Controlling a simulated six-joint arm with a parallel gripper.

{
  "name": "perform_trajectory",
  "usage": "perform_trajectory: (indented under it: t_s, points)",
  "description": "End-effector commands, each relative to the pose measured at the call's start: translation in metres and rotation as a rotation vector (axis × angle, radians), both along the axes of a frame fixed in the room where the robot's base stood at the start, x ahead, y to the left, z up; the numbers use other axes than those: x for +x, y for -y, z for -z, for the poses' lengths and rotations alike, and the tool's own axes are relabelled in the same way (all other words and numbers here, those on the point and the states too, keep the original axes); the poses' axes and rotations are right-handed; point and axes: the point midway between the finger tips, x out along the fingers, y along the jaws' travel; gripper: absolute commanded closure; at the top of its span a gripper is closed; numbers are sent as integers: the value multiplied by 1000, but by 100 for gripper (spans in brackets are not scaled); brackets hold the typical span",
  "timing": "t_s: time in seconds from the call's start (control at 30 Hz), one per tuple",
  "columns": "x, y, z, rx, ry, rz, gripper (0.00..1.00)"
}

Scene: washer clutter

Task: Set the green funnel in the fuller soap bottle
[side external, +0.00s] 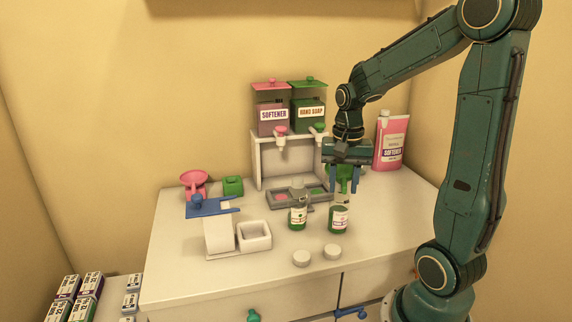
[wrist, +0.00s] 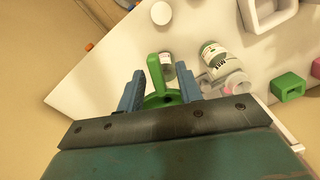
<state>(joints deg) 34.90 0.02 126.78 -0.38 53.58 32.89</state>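The green funnel (side external: 344,176) is between the blue fingers of my gripper (side external: 344,181), above the back right of the counter. In the wrist view, my gripper (wrist: 161,92) has a finger against each side of the funnel (wrist: 155,70), with its handle pointing up in the picture. Two small labelled bottles stand upright in front: a left bottle (side external: 298,218) and a right bottle (side external: 339,219), both uncapped. The left bottle (wrist: 213,56) shows green high up in the wrist view. The right bottle (wrist: 167,66) looks clearer at its top and is partly hidden by the funnel.
Two white caps (side external: 301,258) (side external: 332,251) lie in front. A dispenser stand (side external: 259,157) with a grey drip tray (side external: 279,205) is behind the bottles. A pink funnel (side external: 194,183), green block (side external: 233,186) and white box (side external: 254,237) are left; a pink softener jug (side external: 391,142) is back right.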

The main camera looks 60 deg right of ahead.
Motion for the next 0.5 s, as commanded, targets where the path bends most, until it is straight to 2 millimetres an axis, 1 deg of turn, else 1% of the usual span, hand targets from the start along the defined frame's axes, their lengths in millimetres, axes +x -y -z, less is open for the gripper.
perform_trajectory:
  t_s: [0.5]
  points:
    - [1, 1, -84, -2, 3, 0, 64]
